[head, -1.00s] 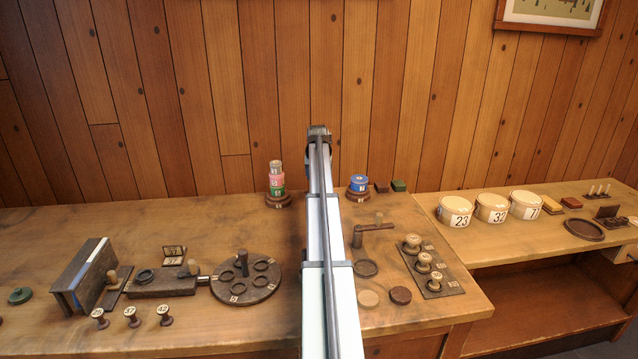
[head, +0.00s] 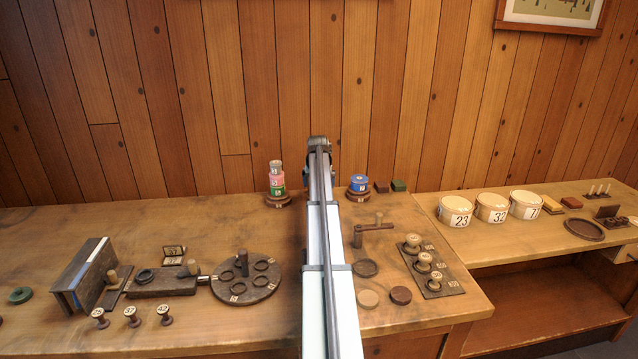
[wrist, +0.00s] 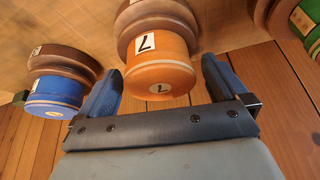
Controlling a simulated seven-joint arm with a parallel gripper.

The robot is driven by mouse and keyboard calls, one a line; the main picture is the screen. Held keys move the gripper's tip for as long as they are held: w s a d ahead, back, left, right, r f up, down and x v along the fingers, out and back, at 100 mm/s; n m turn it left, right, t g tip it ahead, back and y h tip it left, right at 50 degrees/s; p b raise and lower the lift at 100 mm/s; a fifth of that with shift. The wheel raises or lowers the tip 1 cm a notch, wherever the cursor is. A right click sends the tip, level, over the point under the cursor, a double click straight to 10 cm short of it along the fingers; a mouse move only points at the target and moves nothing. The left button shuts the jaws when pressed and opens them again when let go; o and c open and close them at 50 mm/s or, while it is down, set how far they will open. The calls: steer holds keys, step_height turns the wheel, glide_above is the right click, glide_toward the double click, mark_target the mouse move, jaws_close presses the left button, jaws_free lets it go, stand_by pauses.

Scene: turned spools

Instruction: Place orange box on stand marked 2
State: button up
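The orange box (wrist: 160,62) is a round drum with white tags that seem to read 7. It sits on a dark brown stand (wrist: 150,14) in the wrist view; in the head view my arm hides it. My gripper (wrist: 161,66) is open, with one blue finger on each side of the orange box and gaps to both. A blue round box (head: 359,183) sits on a brown stand (head: 358,196) right of my arm, whose small tag may read 2. The blue box also shows at left in the wrist view (wrist: 56,92).
A stack of green, pink and pale round boxes (head: 277,180) stands on a brown stand left of my arm; its green part (wrist: 307,25) shows in the wrist view. Small red (head: 381,187) and green blocks (head: 398,186) lie right of the blue box. The wooden wall is close behind.

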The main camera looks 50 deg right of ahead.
steer(key=v, duration=1.2)
steer(key=shift+r, duration=0.15)
